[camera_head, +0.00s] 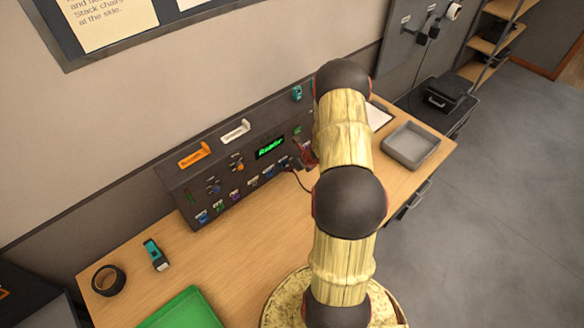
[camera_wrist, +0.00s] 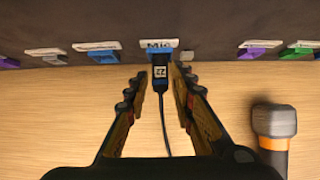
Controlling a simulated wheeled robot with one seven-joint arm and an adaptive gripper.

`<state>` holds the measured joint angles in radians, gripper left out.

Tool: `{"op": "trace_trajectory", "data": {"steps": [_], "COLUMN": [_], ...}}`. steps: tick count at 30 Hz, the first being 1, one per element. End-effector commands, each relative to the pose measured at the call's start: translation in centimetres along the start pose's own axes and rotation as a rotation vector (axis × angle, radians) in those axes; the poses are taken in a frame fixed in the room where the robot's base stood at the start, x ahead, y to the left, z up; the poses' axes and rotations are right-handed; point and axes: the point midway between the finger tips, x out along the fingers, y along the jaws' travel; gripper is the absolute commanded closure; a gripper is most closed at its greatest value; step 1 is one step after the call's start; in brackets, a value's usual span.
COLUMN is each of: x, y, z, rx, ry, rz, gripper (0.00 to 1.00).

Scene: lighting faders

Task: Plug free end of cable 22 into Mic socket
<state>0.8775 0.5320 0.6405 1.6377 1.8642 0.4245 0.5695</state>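The Mic label (camera_wrist: 159,44) is on the dark panel at the top middle of the wrist view. A dark plug with a white tag (camera_wrist: 160,72), which seems to read 22 turned sideways, sits directly below this label, its front end at the panel. Whether it is fully seated is hard to tell. Its black cable (camera_wrist: 164,125) runs back between my fingers. My gripper (camera_wrist: 160,76) is open around the plug, with a narrow gap on each side. In the head view my arm mostly hides my gripper at the panel, and a dark cable (camera_head: 299,182) hangs there.
The panel box (camera_head: 240,168) has a green display (camera_head: 270,147) and coloured sockets. A grey-headed tool with an orange band (camera_wrist: 274,128) lies to my gripper's right. A grey tray (camera_head: 411,146), green tray (camera_head: 183,310), tape roll (camera_head: 108,280) and teal tool (camera_head: 155,254) are on the table.

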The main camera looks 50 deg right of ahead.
Motion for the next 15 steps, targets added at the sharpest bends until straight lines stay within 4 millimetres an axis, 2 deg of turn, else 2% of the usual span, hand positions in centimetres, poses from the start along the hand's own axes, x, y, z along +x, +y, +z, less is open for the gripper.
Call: {"op": "trace_trajectory", "data": {"steps": [7, 15], "x": [0.0, -0.02], "y": [0.04, 0.04], "z": [-0.24, -0.32], "rx": [0.002, 0.002], "ry": [0.003, 0.005], "rz": [0.0, 0.0], "gripper": [0.59, 0.59]}}
